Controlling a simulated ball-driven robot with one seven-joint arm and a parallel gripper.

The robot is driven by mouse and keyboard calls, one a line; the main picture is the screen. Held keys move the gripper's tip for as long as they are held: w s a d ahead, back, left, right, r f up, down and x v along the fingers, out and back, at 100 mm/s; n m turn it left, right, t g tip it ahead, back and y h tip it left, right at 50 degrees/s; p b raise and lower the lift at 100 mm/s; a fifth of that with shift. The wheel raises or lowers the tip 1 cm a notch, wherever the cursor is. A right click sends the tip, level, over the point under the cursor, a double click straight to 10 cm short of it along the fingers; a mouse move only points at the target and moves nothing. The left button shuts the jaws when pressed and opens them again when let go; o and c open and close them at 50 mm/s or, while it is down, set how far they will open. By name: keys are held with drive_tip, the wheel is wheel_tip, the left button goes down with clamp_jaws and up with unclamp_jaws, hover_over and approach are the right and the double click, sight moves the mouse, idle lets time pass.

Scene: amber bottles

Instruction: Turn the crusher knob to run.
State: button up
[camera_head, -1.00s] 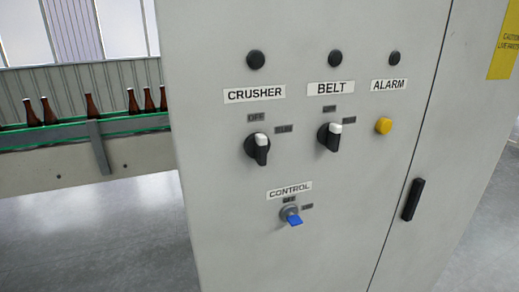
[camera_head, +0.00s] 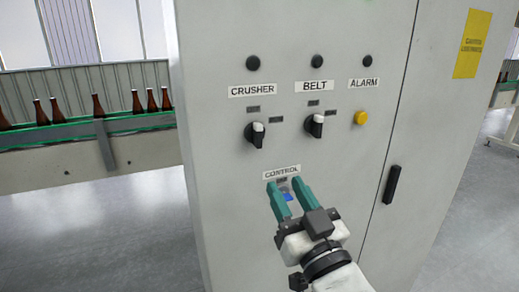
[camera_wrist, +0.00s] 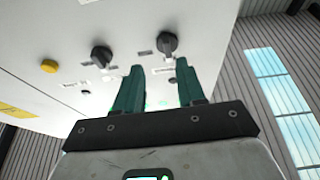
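The crusher knob (camera_head: 255,133) is a black rotary knob with a white pointer tip, under the CRUSHER label (camera_head: 252,90). Its white tip points up, roughly at the upper small plate, not the right-hand one. It also shows in the wrist view (camera_wrist: 167,42), beyond the fingertips. My gripper (camera_head: 284,183) has two teal fingers, spread apart with nothing held. In the head view it is below the crusher knob, in front of the CONTROL switch. The wrist view shows the open fingers (camera_wrist: 160,68) apart from the crusher knob.
The belt knob (camera_head: 314,125) and yellow alarm button (camera_head: 361,118) are to the right on the grey cabinet (camera_head: 225,215). The blue control key (camera_head: 288,196) shows between my fingers. A black door handle (camera_head: 392,184) is lower right. Brown bottles (camera_head: 98,106) stand on a conveyor at left.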

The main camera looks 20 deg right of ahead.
sight(260, 137)
drive_tip(key=shift+t, duration=0.4)
drive_tip(key=p+x, duration=0.1)
drive_tip(key=x, duration=0.2)
drive_tip(key=r+p+x, duration=0.1)
drive_tip(key=x, duration=0.2)
drive_tip(key=a+r+p+x, duration=0.1)
drive_tip(key=x, duration=0.2)
drive_tip(key=shift+r+p, duration=0.1)
drive_tip(key=shift+p, duration=0.25)
drive_tip(key=shift+w+r, duration=0.1)
drive_tip(key=shift+w, duration=0.45)
drive_tip(key=shift+c, duration=0.2)
clamp_jaws()
